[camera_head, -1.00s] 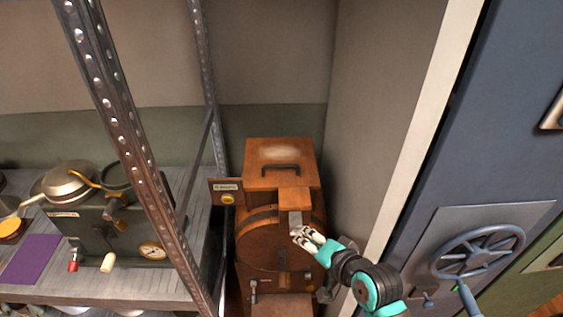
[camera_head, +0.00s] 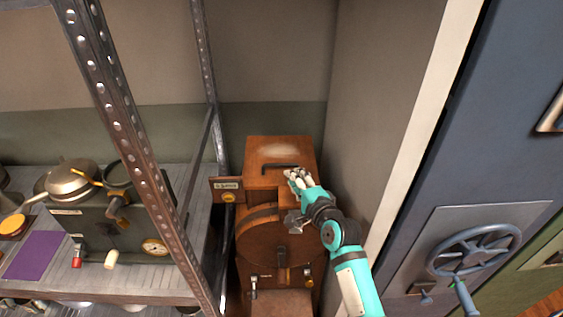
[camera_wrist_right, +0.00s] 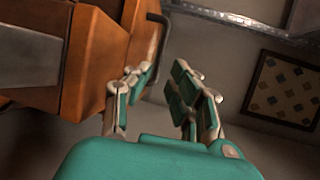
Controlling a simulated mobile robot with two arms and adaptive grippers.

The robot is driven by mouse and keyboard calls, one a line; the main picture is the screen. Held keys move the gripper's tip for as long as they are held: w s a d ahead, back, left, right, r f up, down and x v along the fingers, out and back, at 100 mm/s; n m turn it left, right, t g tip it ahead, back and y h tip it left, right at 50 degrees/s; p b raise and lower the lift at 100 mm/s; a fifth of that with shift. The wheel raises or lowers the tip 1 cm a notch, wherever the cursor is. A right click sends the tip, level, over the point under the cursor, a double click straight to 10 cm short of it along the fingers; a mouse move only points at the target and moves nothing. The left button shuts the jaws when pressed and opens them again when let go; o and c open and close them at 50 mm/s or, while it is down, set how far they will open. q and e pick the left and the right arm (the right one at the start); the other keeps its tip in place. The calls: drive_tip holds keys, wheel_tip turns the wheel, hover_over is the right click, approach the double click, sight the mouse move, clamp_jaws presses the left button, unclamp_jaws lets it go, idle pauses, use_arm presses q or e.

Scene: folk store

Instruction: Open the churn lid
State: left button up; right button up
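The wooden churn (camera_head: 265,240) stands upright in the corner, with a round front and metal fittings. Its flat brown lid (camera_head: 262,150) lies closed on top, with a dark bar handle (camera_head: 272,167) across it. My right gripper (camera_head: 294,174) is over the front right of the lid, close to the handle's right end. In the right wrist view its fingers (camera_wrist_right: 158,84) are apart with nothing between them, and the handle (camera_wrist_right: 157,50) shows just beyond the left finger. Contact with the handle cannot be told. My left gripper is not in view.
A metal shelf rack (camera_head: 140,150) stands left of the churn, its post close by. It holds pans (camera_head: 72,180) and a purple sheet (camera_head: 35,255). A wall (camera_head: 370,120) is close on the right, then a blue door with a wheel (camera_head: 475,250).

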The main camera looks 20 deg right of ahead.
sight(281, 165)
drive_tip(key=p+x, duration=0.1)
drive_tip(key=x, duration=0.7)
drive_tip(key=shift+w, duration=0.35)
drive_tip(key=shift+f, duration=0.1)
clamp_jaws()
